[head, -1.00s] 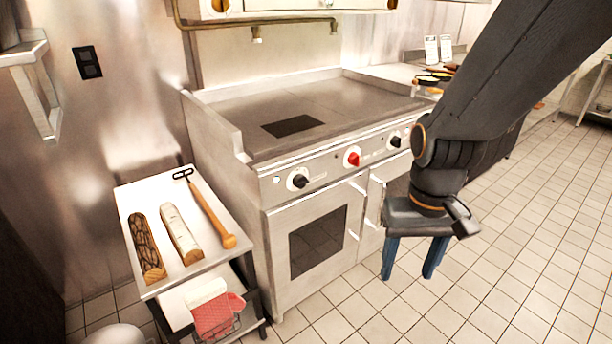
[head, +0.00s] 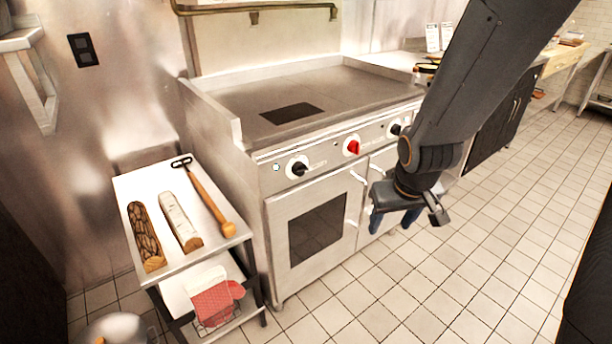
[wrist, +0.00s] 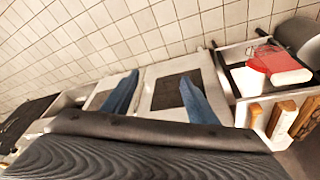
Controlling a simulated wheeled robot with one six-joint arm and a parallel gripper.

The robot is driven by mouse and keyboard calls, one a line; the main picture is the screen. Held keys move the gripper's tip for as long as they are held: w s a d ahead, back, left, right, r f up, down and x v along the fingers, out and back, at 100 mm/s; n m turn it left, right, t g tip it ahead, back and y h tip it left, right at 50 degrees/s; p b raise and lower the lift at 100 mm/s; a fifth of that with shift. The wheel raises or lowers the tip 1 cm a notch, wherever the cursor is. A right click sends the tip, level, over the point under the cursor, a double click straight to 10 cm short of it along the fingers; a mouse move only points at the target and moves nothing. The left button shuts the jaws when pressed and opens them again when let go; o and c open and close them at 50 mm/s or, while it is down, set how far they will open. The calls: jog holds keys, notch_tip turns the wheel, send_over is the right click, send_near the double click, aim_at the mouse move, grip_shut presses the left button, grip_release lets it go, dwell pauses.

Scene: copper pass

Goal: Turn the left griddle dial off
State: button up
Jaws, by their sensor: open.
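The griddle (head: 340,88) is a steel unit with a flat top and a front panel of dials. The left griddle dial (head: 298,168) is black on a white round plate, at the left end of the panel. A red dial (head: 352,147) sits in the middle and another black dial (head: 397,129) to the right, partly beside my arm. My gripper (head: 392,222) has blue fingers, is open and empty, and hangs in front of the right cabinet door, right of and lower than the left dial. In the wrist view its fingers (wrist: 158,100) are spread apart; no dial shows clearly there.
A steel cart (head: 150,180) stands left of the griddle with two logs and a wooden-handled tool (head: 205,195) on top. A red and white item (head: 216,300) lies on its lower shelf. Door handles (head: 355,192) stick out below the panel. The tiled floor in front is clear.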

jog(key=w+a+f+n+t, duration=0.1)
jog(key=w+a+f+t, duration=0.15)
jog(key=w, duration=0.55)
jog(key=n+t+y+b, duration=0.2)
jog(key=n+t+y, duration=0.3)
jog(key=t+y, duration=0.45)
send_near(304, 173)
jog(key=w+g+y, duration=0.1)
jog(key=w, duration=0.2)
jog(key=x, duration=0.3)
jog(key=p+x, duration=0.1)
jog(key=x, duration=0.2)
jog(key=shift+a+r, duration=0.15)
jog(key=shift+a, duration=0.35)
jog(key=shift+c, duration=0.4)
jog(key=c, duration=0.9)
jog(key=shift+c, duration=0.2)
